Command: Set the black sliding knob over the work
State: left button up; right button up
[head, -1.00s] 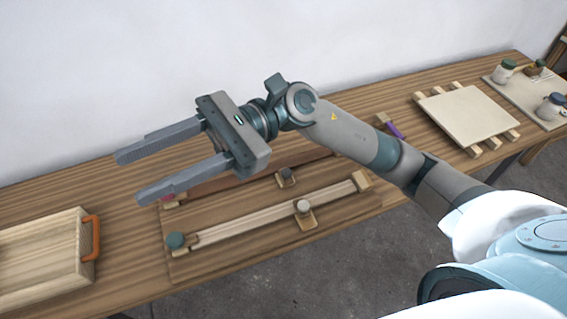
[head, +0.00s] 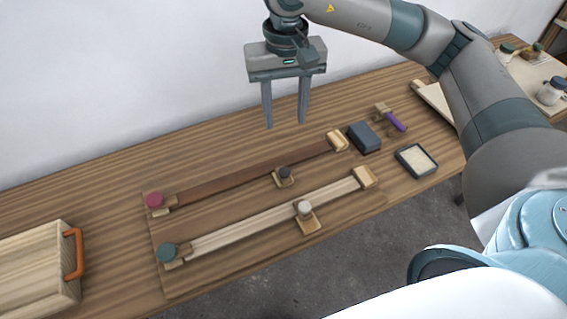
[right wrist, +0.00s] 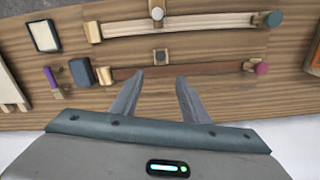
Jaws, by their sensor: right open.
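The black sliding knob (head: 284,172) stands on a small wooden carriage on the dark brown rail (head: 235,179), right of the rail's middle in the head view. The knob also shows in the right wrist view (right wrist: 161,55). A red knob (head: 154,200) is at the rail's left end and a pale end block (head: 338,140) at its right end. My right gripper (head: 285,125) points down, open and empty, above the table behind the dark rail, apart from the knob. In the right wrist view its fingers (right wrist: 155,80) show below the dark rail. My left gripper is not in view.
A second, pale rail (head: 270,219) with a light grey knob (head: 303,208) and a teal end knob (head: 167,252) lies in front. A dark block (head: 364,138), a shallow tray (head: 416,160) and a purple-handled tool (head: 395,121) lie to the right. A wooden box (head: 35,262) is at left.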

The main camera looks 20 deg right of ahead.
aim_at(285, 171)
jog(key=shift+f, duration=0.1)
notch_tip(285, 171, down, 17)
jog(key=p, duration=0.5)
jog(key=shift+f+p, duration=0.15)
jog(key=shift+p, duration=0.2)
